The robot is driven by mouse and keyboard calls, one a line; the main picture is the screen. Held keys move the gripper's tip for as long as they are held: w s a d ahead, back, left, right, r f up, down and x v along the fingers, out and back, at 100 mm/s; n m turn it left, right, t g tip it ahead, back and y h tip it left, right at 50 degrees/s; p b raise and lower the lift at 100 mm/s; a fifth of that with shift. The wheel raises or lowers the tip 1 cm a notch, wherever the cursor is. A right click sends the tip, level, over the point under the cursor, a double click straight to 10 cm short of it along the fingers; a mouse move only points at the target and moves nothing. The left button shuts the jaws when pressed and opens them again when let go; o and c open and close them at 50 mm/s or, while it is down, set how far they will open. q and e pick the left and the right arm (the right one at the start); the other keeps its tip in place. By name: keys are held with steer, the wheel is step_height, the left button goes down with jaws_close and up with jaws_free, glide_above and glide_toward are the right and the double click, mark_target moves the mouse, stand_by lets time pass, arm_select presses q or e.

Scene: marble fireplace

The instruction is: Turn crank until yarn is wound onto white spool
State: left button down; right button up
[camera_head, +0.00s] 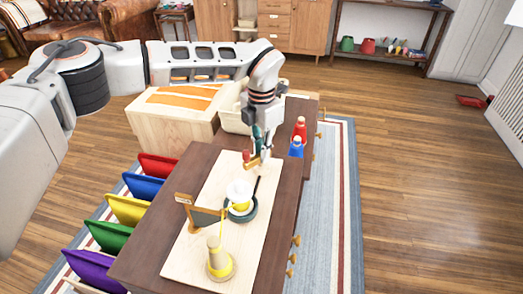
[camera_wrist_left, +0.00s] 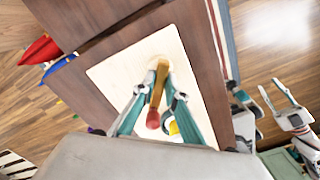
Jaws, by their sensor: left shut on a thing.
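The white spool (camera_head: 239,190) stands upright on a dark green round base (camera_head: 241,214), with yellow showing below its white top. A yellow yarn cone (camera_head: 218,262) stands at the near end of the board, and a yellow strand rises from it towards the spool. My left gripper (camera_head: 257,158) is at the far end of the board, beyond the spool. In the left wrist view its fingers (camera_wrist_left: 169,88) are shut on the wooden crank (camera_wrist_left: 158,84), whose red knob (camera_wrist_left: 153,119) shows between them. My right gripper (camera_wrist_left: 282,96) shows at the right of that view, fingers apart and empty.
The pale board (camera_head: 190,268) lies on a dark brown cabinet (camera_head: 143,262). Red (camera_head: 300,126) and blue (camera_head: 296,147) bottle-like items stand behind at the right.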

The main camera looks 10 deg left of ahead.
arm_select(q)
steer(key=shift+r+m+p, duration=0.15)
steer(key=shift+m+p, duration=0.35)
steer(key=shift+m, duration=0.9)
steer(key=m+p, duration=0.1)
steer(key=m, duration=0.2)
steer(key=shift+m, duration=0.8)
steer(key=m+p, duration=0.1)
steer(key=m, duration=0.3)
steer(key=shift+m, duration=0.3)
steer(key=m, duration=0.6)
steer(key=shift+f, duration=0.25)
steer(key=m, duration=0.3)
steer(key=shift+m, duration=1.6)
arm_select(e)
steer(key=shift+s+d+r, duration=0.1)
steer(key=shift+s+d, duration=0.2)
steer(key=shift+s, duration=0.1)
